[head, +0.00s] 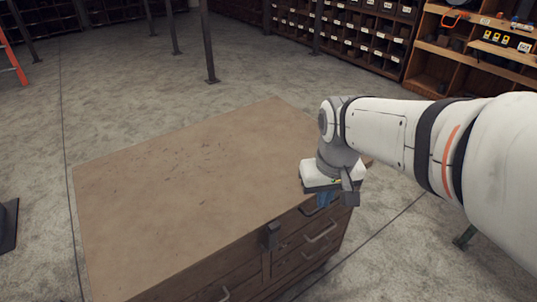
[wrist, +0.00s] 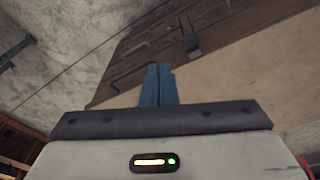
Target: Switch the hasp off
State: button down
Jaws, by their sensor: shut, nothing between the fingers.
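The hasp (head: 272,236) is a small dark metal piece on the upper front edge of the wooden cabinet (head: 180,180). In the wrist view the hasp (wrist: 192,46) shows just beyond and to the right of the fingertips. My gripper (head: 325,200) is at the cabinet's front edge, to the right of the hasp and apart from it. Its blue fingers (wrist: 158,82) are shut together with nothing between them. The gripper body partly hides the cabinet's right end in the head view.
The cabinet top is bare. Drawers with metal handles (head: 322,232) line its front, close to my gripper. Open floor (head: 130,75) surrounds the cabinet. Shelves with bins (head: 350,30) stand at the back, and thin posts (head: 208,45) stand behind the cabinet.

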jog(key=w+a+f+n+g+b, duration=0.1)
jog(key=w+a+f, duration=0.15)
jog(key=w, duration=0.25)
jog(key=w+a+f+n+g, duration=0.1)
jog(key=w+a, duration=0.3)
jog(key=n+g+h+b, duration=0.1)
jog(key=n+b, duration=0.1)
jog(key=n, duration=0.1)
send_near(268, 221)
jog(key=w+a+r, duration=0.2)
jog(key=w+r, duration=0.1)
jog(key=shift+w+a+r, duration=0.2)
jog(key=shift+r, duration=0.1)
jog(key=shift+f, duration=0.1)
jog(key=f, duration=0.3)
jog(key=s+f, duration=0.1)
jog(key=f, duration=0.2)
jog(key=d+f, duration=0.1)
jog(key=f, duration=0.3)
jog(key=shift+s+d, duration=0.15)
jog(key=shift+s, duration=0.15)
jog(key=shift+s+d+p, duration=0.2)
jog(key=shift+s+d, duration=0.3)
jog(key=shift+s, duration=0.3)
jog(key=shift+s+d+p, duration=0.2)
jog(key=shift+s+d, duration=0.35)
jog(key=shift+s, duration=0.2)
